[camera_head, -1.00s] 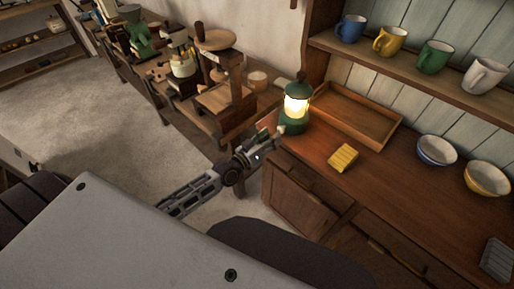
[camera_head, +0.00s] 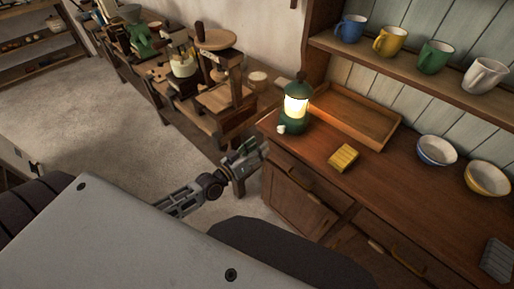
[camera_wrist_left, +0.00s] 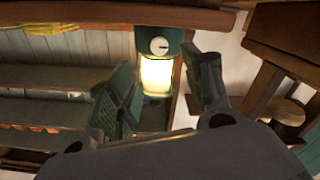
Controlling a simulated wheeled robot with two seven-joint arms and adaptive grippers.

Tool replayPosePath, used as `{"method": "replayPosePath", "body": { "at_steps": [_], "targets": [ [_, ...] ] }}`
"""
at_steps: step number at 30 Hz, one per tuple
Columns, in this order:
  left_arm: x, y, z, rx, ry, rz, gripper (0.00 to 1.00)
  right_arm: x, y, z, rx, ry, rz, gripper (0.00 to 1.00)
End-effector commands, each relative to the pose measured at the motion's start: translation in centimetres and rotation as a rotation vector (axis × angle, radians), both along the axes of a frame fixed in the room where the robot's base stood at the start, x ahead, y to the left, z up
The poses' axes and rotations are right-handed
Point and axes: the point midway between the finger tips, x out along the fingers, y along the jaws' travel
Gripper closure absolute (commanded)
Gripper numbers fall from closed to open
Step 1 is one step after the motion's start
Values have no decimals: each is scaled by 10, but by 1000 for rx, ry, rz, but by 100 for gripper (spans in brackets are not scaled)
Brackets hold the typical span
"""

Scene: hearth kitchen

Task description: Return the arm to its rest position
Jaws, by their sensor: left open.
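My left gripper (camera_head: 254,153) is in the head view, just off the front left corner of the wooden dresser top. In the left wrist view its two fingers (camera_wrist_left: 162,95) stand apart with nothing between them. A lit green lantern (camera_head: 294,112) stands upright on the dresser top, beyond the gripper and apart from it. The lantern also shows upside down in the left wrist view (camera_wrist_left: 157,72), past the open fingers. My right gripper is not in view.
The dresser top (camera_head: 401,184) holds a wooden tray (camera_head: 351,137), a yellow block (camera_head: 343,158) and two bowls. Several mugs stand on the shelf (camera_head: 423,72) above. A cluttered workbench (camera_head: 191,113) is behind the gripper. The floor (camera_head: 80,130) at left is clear.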

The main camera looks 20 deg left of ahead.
Motion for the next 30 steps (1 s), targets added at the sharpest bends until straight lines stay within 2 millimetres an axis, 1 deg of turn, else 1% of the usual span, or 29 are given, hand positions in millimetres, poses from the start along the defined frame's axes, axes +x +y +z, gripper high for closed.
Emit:
{"method": "replayPosePath", "body": {
  "at_steps": [18,23,27,29,30],
  "targets": [
    [-1,0,0,-1,0,0,50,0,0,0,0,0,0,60],
    [-2,-1,-4,5,18,-7,50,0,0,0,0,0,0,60],
    [-4,-5,-14,57,45,-30,50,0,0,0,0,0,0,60],
    [-5,-2,-28,97,67,-34,50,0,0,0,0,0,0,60],
    [-6,1,-40,124,87,-35,50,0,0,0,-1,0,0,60]
  ]
}}
